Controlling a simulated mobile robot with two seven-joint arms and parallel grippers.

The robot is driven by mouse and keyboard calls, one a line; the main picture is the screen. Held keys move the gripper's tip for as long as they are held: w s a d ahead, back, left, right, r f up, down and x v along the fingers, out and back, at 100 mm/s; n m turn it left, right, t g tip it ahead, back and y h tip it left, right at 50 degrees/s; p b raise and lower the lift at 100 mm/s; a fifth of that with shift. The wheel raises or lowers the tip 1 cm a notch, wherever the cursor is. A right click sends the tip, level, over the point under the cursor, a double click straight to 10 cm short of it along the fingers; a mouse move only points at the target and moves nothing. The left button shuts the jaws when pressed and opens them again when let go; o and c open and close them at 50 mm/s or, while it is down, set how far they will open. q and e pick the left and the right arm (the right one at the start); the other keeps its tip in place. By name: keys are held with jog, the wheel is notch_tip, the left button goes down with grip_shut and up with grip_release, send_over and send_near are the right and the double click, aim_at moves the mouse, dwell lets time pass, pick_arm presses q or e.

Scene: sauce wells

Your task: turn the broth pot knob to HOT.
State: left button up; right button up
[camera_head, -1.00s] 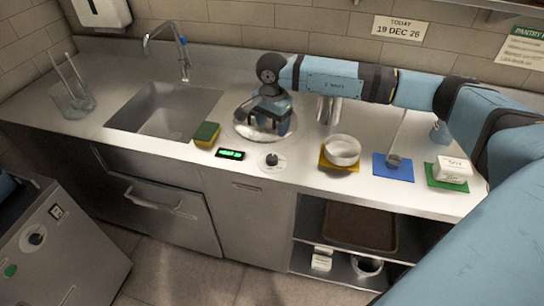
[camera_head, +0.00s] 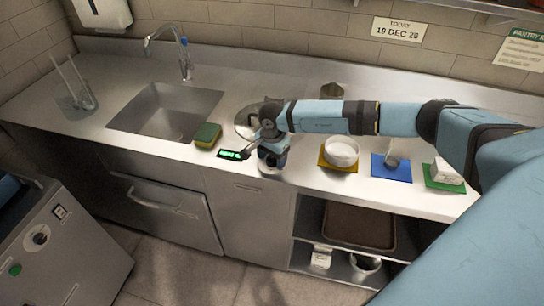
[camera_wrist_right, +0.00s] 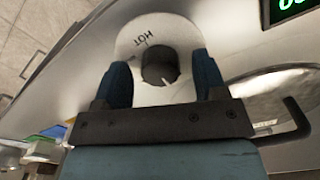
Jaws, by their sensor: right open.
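The knob (camera_wrist_right: 159,66) is a dark round cap on a pale round dial plate (camera_wrist_right: 186,32) in the right wrist view. "HOT" is printed near the plate's far edge. A small white mark on the knob's lower right points away from "HOT". My right gripper (camera_wrist_right: 161,62) is open, with one blue finger on each side of the knob; I cannot tell whether they touch it. In the head view my right gripper (camera_head: 271,160) is over the dial and hides the knob. The broth pot (camera_head: 244,121) is partly hidden behind my arm. My left gripper is out of view.
A lit green display (camera_head: 234,155) is just left of the dial. A sponge (camera_head: 207,136) lies farther left, near the sink (camera_head: 165,108). A white bowl (camera_head: 341,151) on a yellow mat and a blue mat (camera_head: 391,174) are to the right.

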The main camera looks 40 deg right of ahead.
jog(key=shift+c, duration=0.4)
jog(key=c, duration=0.8)
jog(key=shift+c, duration=0.2)
